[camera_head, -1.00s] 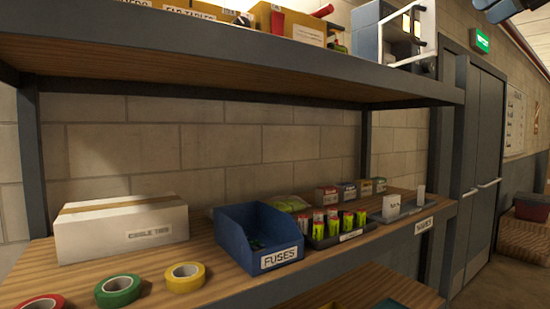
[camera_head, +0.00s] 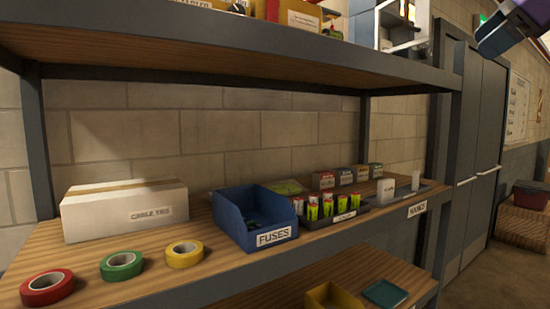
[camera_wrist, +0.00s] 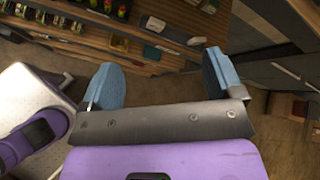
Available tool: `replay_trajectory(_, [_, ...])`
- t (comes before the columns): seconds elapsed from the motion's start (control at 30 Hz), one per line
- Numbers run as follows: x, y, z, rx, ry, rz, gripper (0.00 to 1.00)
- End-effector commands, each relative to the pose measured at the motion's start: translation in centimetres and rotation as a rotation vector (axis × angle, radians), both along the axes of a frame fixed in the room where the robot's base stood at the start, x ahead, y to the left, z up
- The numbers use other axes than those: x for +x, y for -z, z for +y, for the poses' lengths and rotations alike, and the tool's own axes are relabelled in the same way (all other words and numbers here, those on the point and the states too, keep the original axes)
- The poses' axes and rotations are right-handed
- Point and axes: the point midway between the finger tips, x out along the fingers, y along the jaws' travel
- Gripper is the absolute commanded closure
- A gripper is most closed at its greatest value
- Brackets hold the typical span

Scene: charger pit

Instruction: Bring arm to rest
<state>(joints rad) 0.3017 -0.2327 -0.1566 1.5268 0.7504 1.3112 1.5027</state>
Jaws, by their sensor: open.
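My gripper (camera_wrist: 160,72) shows in the wrist view as two light blue fingers spread wide on a grey bar. It is open, with nothing between the fingers. Shelving with small goods lies beyond and below it, apart from the fingers.
A wooden shelf (camera_head: 85,262) holds a cable ties box (camera_head: 125,212), a blue fuses bin (camera_head: 262,222), several batteries and red (camera_head: 46,289), green (camera_head: 121,266) and yellow (camera_head: 185,254) tape rolls. A grey cabinet (camera_head: 470,150) stands at right, with floor beyond it.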

Motion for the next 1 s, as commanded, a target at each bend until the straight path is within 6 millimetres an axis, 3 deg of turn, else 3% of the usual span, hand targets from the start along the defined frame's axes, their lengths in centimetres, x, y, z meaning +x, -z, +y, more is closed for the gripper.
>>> replay_trajectory(0.3, [-8.2,14.9,6.2,-0.675,-0.526,-0.079,0.13])
replay_trajectory(0.6, [-16.9,29.0,8.8,-1.267,-1.187,-0.178,0.13])
replay_trajectory(0.7, [-18.7,32.0,8.9,-1.386,-1.351,-0.204,0.13])
replay_trajectory(0.8, [-19.8,33.8,8.9,-1.455,-1.455,-0.221,0.13])
replay_trajectory(1.0, [-20.2,34.6,8.8,-1.488,-1.503,-0.229,0.13])
